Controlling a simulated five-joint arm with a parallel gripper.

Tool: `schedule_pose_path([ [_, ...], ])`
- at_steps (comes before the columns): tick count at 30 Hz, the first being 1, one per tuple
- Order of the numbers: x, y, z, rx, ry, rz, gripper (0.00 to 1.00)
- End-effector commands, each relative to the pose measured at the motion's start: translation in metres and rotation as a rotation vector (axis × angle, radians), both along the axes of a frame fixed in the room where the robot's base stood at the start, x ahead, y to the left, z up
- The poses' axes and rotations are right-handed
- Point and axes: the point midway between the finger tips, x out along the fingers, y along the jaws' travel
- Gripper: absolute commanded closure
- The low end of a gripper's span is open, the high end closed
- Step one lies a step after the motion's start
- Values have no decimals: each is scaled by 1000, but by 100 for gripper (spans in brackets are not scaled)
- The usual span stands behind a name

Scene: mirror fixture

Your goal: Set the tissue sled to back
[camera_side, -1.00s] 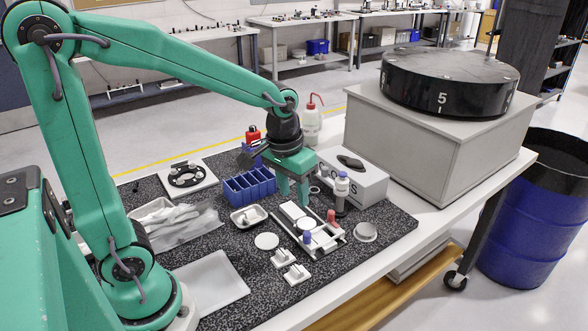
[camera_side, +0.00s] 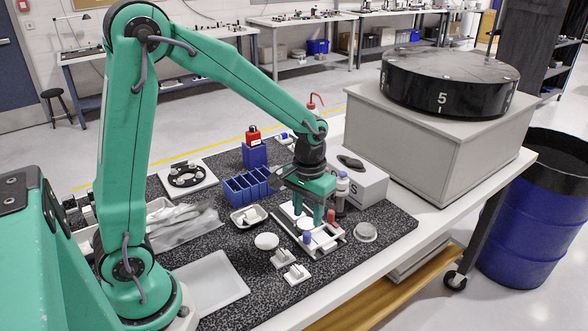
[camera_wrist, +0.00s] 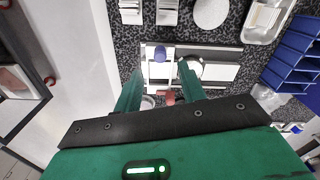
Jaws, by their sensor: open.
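A white railed fixture (camera_side: 330,247) lies on the speckled mat. What looks like the tissue sled, a pale crosspiece with a blue knob (camera_side: 307,237) and a red knob (camera_side: 331,216), sits across its rails. In the wrist view the sled (camera_wrist: 158,70) shows between my fingers, with its blue knob (camera_wrist: 163,53) and red knob (camera_wrist: 170,97). My gripper (camera_side: 308,213) is open and points down just above the fixture. In the wrist view my gripper (camera_wrist: 159,76) has one finger on each side of the sled. I cannot tell whether they touch it.
A capped bottle (camera_side: 341,192) and a grey box (camera_side: 372,190) stand close behind the fixture. A blue rack (camera_side: 248,187) and a metal tray (camera_side: 249,217) are to the left. Two small white blocks (camera_side: 295,274), a white disc (camera_side: 266,241) and a round dish (camera_side: 365,232) lie nearby.

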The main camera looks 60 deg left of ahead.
Motion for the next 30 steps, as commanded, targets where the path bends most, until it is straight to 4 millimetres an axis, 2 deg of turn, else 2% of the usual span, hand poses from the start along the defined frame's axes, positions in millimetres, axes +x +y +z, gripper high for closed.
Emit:
schedule_pose_path([
  [15, 0, 0, -58, 0, 2, 0, 60],
  [21, 0, 0, -66, 0, 0, 0, 60],
  [29, 0, 0, -66, 0, -1, 0, 60],
  [30, 0, 0, -66, 0, -1, 0, 68],
])
